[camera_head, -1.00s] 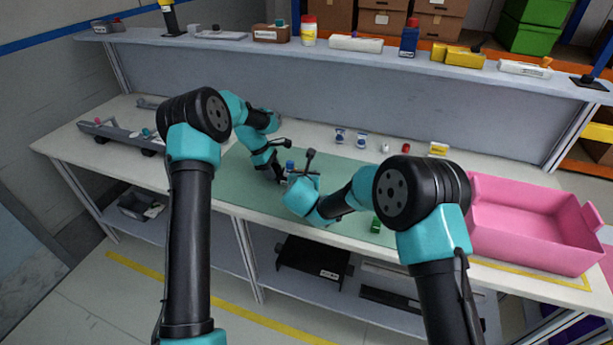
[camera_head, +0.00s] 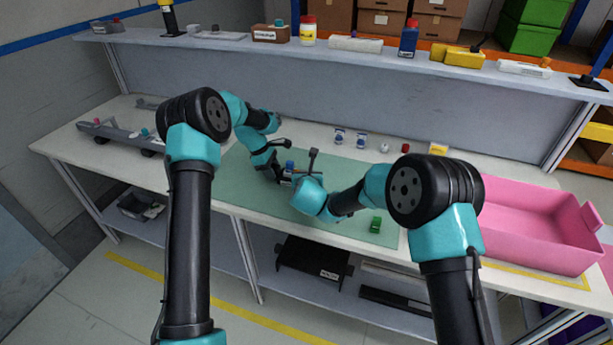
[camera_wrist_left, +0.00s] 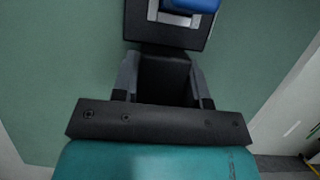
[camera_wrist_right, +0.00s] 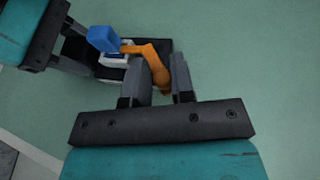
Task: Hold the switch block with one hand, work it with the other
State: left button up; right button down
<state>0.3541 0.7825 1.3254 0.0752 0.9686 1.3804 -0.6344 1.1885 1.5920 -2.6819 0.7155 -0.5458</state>
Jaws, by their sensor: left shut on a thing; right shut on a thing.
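The switch block (camera_head: 289,168) is a dark block with a grey plate and a blue cap, on the green mat. In the left wrist view its black body (camera_wrist_left: 165,34) and blue cap (camera_wrist_left: 192,5) show at the top. My left gripper (camera_wrist_left: 163,72) is shut on the near part of the block. In the right wrist view the blue cap (camera_wrist_right: 103,38) and a bent orange lever (camera_wrist_right: 150,56) show. My right gripper (camera_wrist_right: 160,72) is shut on the lever's end. In the head view my right wrist hides part of the block.
A green part (camera_head: 375,225) lies near the front edge of the green mat (camera_head: 235,180). Several small parts stand behind the mat. A pink bin (camera_head: 540,255) is at the right. A grey rail-like part (camera_head: 110,134) lies at the left.

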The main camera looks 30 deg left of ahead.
pick_arm(q)
jog(key=shift+s+a, duration=0.1)
jog(key=shift+a, duration=0.05)
pick_arm(e)
jog(key=shift+w+d, duration=0.15)
jog(key=shift+d, duration=0.05)
jog(key=c, duration=1.1)
grip_release()
jog(key=shift+s+d+r, duration=0.1)
jog(key=shift+s+r, duration=0.15)
jog(key=shift+s, duration=0.3)
jog(key=v, duration=1)
jog(key=shift+s+d+r, duration=0.15)
jog(key=shift+s+d, duration=0.05)
jog(key=shift+s, duration=0.15)
